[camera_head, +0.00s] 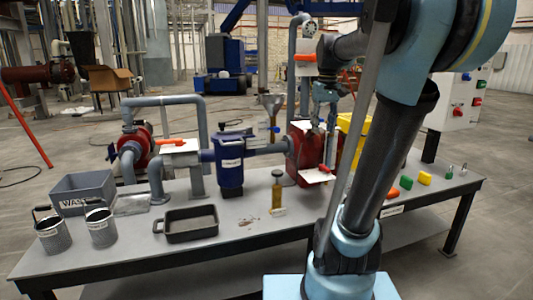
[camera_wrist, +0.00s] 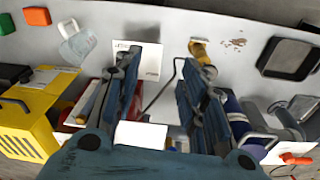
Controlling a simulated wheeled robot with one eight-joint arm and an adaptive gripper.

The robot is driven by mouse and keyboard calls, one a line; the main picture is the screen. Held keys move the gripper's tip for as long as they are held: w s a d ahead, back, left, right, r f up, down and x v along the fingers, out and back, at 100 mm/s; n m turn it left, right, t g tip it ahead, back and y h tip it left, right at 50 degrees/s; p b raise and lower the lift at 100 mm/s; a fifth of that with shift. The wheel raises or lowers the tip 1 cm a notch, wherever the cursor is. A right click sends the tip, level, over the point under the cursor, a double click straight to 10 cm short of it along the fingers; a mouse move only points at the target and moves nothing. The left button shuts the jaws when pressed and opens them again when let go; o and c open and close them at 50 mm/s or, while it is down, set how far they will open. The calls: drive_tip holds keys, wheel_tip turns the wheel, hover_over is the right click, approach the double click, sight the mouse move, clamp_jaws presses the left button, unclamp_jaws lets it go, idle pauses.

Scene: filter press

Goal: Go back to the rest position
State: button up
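My gripper (camera_wrist: 163,65) is open in the wrist view, its two fingers well apart with nothing between them. In the head view my gripper (camera_head: 326,118) points down above the bench, in front of or over the red pump (camera_head: 302,147); its fingertips are too small to judge there. My arm is bent, with the elbow high at the right. The blue filter housing (camera_head: 229,160) stands upright left of the gripper, its lid on. It also shows in the wrist view (camera_wrist: 237,120), partly hidden by a finger.
Grey pipes (camera_head: 203,125) rise at the left. A control box (camera_head: 460,102) stands at right.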

drive_tip(key=s+a+f+m+t, duration=0.1)
drive_tip(key=s+f+m, duration=0.1)
drive_tip(key=s+f, duration=1.9)
wheel_tip(320, 180, down, 4)
drive_tip(key=shift+a+f, duration=0.1)
drive_tip(key=shift+a, duration=0.1)
drive_tip(key=shift+s, duration=0.1)
